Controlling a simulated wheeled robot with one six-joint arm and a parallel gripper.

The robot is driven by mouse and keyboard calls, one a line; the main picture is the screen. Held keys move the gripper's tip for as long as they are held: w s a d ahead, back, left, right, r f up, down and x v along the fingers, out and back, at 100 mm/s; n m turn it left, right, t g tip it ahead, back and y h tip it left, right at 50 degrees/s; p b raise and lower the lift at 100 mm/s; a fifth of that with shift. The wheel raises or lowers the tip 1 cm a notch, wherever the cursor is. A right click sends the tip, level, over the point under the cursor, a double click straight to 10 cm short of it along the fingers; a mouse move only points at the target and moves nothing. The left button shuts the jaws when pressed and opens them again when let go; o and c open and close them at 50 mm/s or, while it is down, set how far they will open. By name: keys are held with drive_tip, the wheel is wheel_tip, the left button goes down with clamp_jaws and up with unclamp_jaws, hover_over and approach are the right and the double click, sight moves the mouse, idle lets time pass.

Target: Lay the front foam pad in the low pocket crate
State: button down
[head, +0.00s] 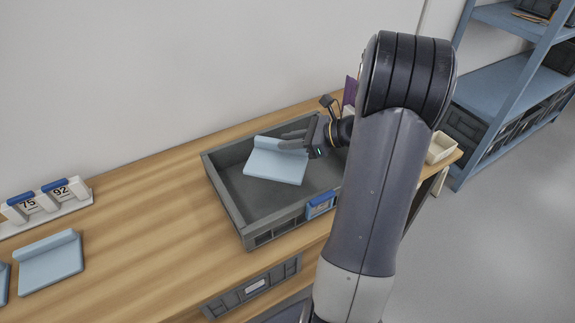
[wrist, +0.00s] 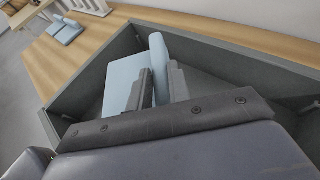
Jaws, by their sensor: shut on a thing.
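A light blue foam pad (head: 274,167) with a raised rounded ridge is inside the low grey crate (head: 238,217). My gripper (head: 293,140) is shut on the pad's ridge, reaching in from the right. In the wrist view, the pad (wrist: 121,84) shows to the left of the fingers (wrist: 162,84), and the ridge (wrist: 160,52) runs between them. The pad is within the crate's walls (wrist: 85,96); I cannot tell whether it rests flat on the floor. The fingers hide part of the ridge.
Another blue pad (head: 50,264) lies on the wooden bench at the left, with part of one more at the picture's edge. A stand with number cards 75 and 92 (head: 45,200) is behind it. A cream box (head: 441,148) stands right of my arm.

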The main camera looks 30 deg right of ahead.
sight(290, 160)
drive_tip(key=shift+f+b, duration=0.4)
drive_tip(key=shift+f, duration=3.15)
drive_tip(key=shift+f, duration=0.2)
drive_tip(key=c, duration=1.3)
unclamp_jaws()
drive_tip(key=shift+r, duration=0.1)
drive_tip(key=shift+r, duration=0.15)
drive_tip(key=v, duration=1.2)
drive_tip(key=shift+p, duration=0.35)
